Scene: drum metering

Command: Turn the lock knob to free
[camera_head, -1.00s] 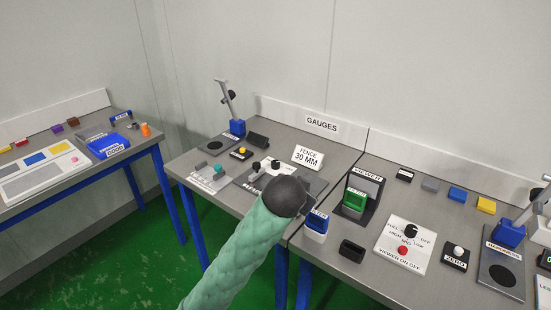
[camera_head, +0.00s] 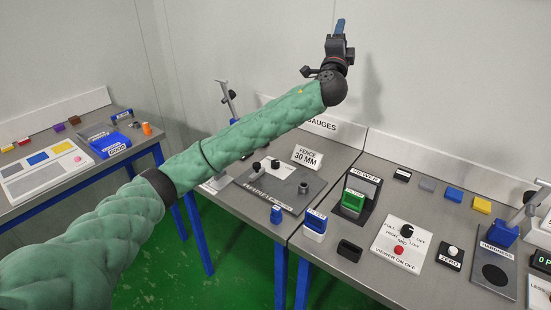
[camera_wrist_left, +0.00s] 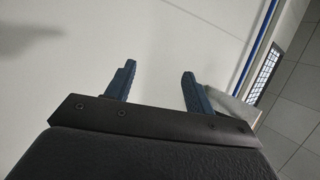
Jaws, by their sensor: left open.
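A grey gauge plate (camera_head: 290,201) lies on the middle table in the head view. Small dark knobs stand on it, one at its left back (camera_head: 257,167) and one near its right side (camera_head: 303,187). I cannot tell which is the lock knob, or how it is set; any marks are too small to read. My left gripper (camera_head: 340,26) is raised high above the back of the table, pointing up, well apart from the plate. In the left wrist view its two blue fingers (camera_wrist_left: 158,75) are spread with nothing between them. My right gripper is not in view.
The "FENCE 30 MM" sign (camera_head: 307,157) stands behind the plate. A green block sits in the viewer stand (camera_head: 368,187), and a switch panel (camera_head: 403,244) lies to its right. My left arm hides part of the middle table's left side.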

